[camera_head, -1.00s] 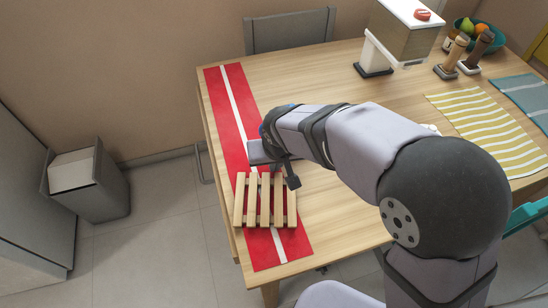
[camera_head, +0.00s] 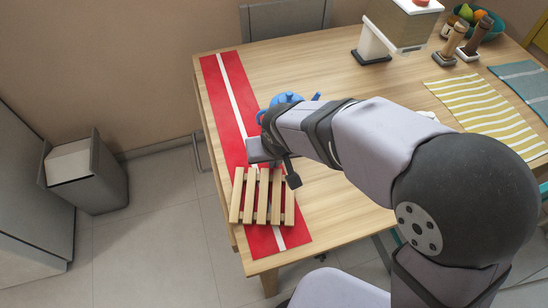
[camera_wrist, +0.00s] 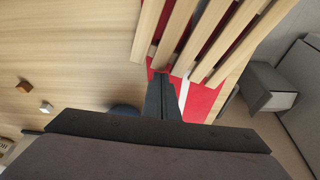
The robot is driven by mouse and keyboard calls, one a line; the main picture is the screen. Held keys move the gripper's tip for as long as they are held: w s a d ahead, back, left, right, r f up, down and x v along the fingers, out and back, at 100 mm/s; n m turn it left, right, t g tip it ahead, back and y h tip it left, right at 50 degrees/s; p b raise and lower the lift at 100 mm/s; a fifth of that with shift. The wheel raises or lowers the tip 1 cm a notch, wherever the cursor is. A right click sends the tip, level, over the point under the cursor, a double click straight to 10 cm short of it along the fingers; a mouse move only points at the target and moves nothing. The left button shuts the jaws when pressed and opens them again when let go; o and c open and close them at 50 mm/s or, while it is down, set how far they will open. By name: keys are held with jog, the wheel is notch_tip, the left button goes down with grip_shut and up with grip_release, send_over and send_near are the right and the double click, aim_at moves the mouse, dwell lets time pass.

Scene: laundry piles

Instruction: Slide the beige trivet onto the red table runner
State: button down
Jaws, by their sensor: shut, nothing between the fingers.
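The beige slatted trivet (camera_head: 262,197) lies on the red table runner (camera_head: 225,98) near the table's front left corner. Most of it rests over the runner, and its right end reaches the runner's right edge. The runner is red with a white stripe and runs along the table's left end. My gripper (camera_head: 270,168) is low at the far edge of the trivet, its tips partly hidden by my arm. In the wrist view my gripper (camera_wrist: 163,84) is shut and empty, its tips close to the ends of the trivet's slats (camera_wrist: 200,40); contact cannot be told.
A blue teapot (camera_head: 287,99) stands just behind my wrist. A grey bin (camera_head: 95,180) stands on the floor left.

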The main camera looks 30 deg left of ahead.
jog(key=shift+w+a+p, duration=0.45)
jog(key=shift+w+a, duration=0.2)
jog(key=shift+w, duration=0.2)
jog(key=shift+w+a+p, duration=0.45)
jog(key=shift+w+a, duration=0.15)
jog(key=shift+w, duration=0.2)
jog(key=v, duration=1)
jog(key=shift+s, duration=0.1)
jog(key=shift+d, duration=0.15)
